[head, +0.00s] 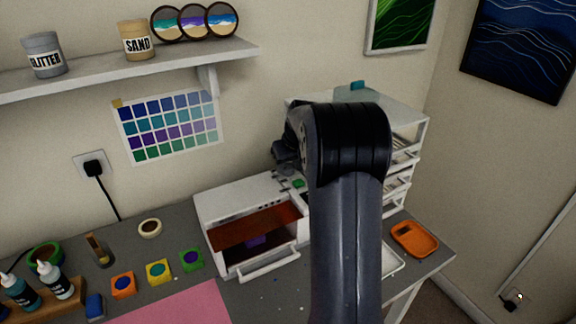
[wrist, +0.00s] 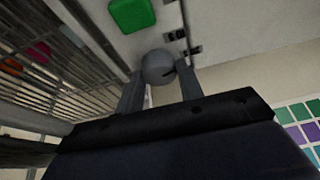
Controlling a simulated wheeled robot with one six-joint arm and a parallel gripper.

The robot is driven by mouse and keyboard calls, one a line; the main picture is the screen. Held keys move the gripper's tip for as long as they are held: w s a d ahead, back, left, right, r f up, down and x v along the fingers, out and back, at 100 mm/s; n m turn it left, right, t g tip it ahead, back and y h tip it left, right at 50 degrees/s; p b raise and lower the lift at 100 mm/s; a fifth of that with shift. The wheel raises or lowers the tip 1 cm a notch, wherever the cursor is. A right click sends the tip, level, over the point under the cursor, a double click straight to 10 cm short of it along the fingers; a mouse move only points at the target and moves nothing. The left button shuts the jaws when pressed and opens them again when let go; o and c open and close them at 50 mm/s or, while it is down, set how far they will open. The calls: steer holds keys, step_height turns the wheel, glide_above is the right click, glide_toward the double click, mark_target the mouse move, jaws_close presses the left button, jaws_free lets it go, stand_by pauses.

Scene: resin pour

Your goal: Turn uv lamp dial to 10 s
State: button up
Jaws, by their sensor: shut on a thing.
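The UV lamp (head: 232,203) is a white box on the grey bench, with an orange window and its front drawer (head: 268,263) pulled out. A purple piece (head: 257,240) shows inside. A green button (head: 298,183) is on its top at the right; it also shows in the wrist view (wrist: 131,14). The round grey dial (wrist: 158,66) sits on the white panel beside the button, with a dark pointer line toward the right. My gripper (wrist: 159,80) is shut on the dial, one finger on each side. Small dark marks lie near the dial; their text cannot be read. My arm hides the lamp's right side.
A white rack (head: 405,160) of shelves stands close behind and right of my arm. Several coloured moulds (head: 158,271) and a pink mat (head: 185,305) lie left and in front of the lamp. An orange tray (head: 414,239) is at the right. A shelf (head: 130,72) hangs above.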

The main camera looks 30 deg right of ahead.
stand_by(0.3)
steer(key=o, duration=1)
